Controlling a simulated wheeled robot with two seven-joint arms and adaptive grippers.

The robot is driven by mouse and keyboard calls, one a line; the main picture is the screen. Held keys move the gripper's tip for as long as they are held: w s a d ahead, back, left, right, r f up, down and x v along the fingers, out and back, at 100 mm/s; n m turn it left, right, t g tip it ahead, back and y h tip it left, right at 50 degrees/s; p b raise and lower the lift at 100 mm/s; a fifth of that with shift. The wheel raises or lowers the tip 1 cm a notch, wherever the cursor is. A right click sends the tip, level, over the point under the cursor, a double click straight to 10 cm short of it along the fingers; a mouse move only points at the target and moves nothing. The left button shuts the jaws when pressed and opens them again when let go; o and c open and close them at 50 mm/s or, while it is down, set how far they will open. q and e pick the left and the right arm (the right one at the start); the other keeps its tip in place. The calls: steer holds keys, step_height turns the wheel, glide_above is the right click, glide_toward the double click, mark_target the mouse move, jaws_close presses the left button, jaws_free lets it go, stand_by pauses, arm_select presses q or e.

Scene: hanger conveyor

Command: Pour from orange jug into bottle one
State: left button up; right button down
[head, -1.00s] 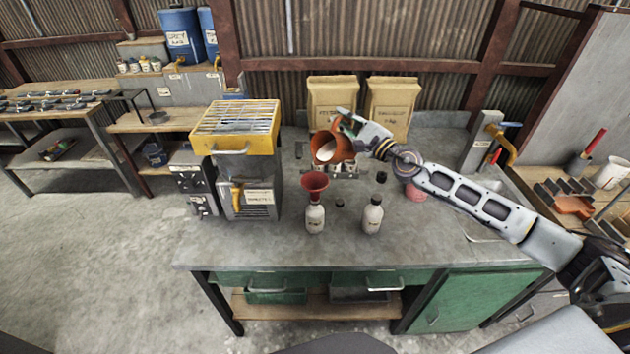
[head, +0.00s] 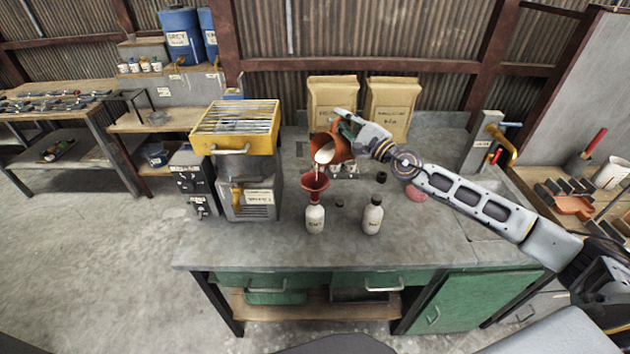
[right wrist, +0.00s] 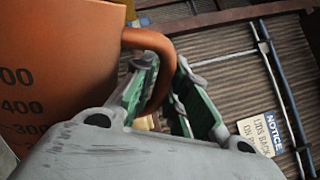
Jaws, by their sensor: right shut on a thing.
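The orange jug (head: 336,149) is tilted above the red funnel (head: 314,184), with its mouth facing down and left. Pale contents show inside it, and a thin stream seems to run from its lip into the funnel. The funnel stands in the neck of a white bottle (head: 315,219). My right gripper (head: 345,124) is shut on the jug's handle; the right wrist view shows the handle (right wrist: 150,45) between the green-lined fingers and measuring marks on the jug. A second bottle (head: 372,216), with a dark cap, stands to the right. I cannot read which bottle is one. My left gripper is not in view.
A machine with a yellow grated top (head: 234,128) stands left of the bottles. Two brown paper bags (head: 333,98) stand behind the jug. Loose dark caps (head: 339,204) lie on the grey bench (head: 270,250); its front is clear.

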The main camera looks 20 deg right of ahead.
mark_target(350, 125)
steer(key=shift+s+a+f+n+y, duration=0.15)
steer(key=shift+s+a+n, duration=0.1)
steer(key=shift+a+n, duration=0.35)
steer(key=shift+s+a+n+y, duration=0.15)
steer(key=shift+s+a+n, duration=0.15)
steer(key=shift+n, duration=0.5)
stand_by(2.0)
stand_by(0.6)
steer(key=d+m, duration=0.1)
steer(key=m, duration=0.1)
steer(key=w+d+m+h+p, duration=0.1)
steer(key=m, duration=0.1)
steer(key=w+d+m, duration=0.1)
steer(key=shift+d+m+p, duration=0.3)
steer(key=shift+m, duration=0.1)
steer(key=m, duration=0.1)
steer(key=f+m+h+p, duration=0.1)
steer(key=m, duration=0.1)
steer(key=d+f+m+p, duration=0.1)
steer(key=m, duration=0.1)
steer(key=shift+w+h, duration=0.3)
steer(key=shift+w, duration=0.05)
steer(key=shift+d+f+m, duration=0.1)
steer(key=shift+f+m, duration=0.15)
steer(key=shift+m, duration=0.15)
steer(key=shift+f, duration=0.1)
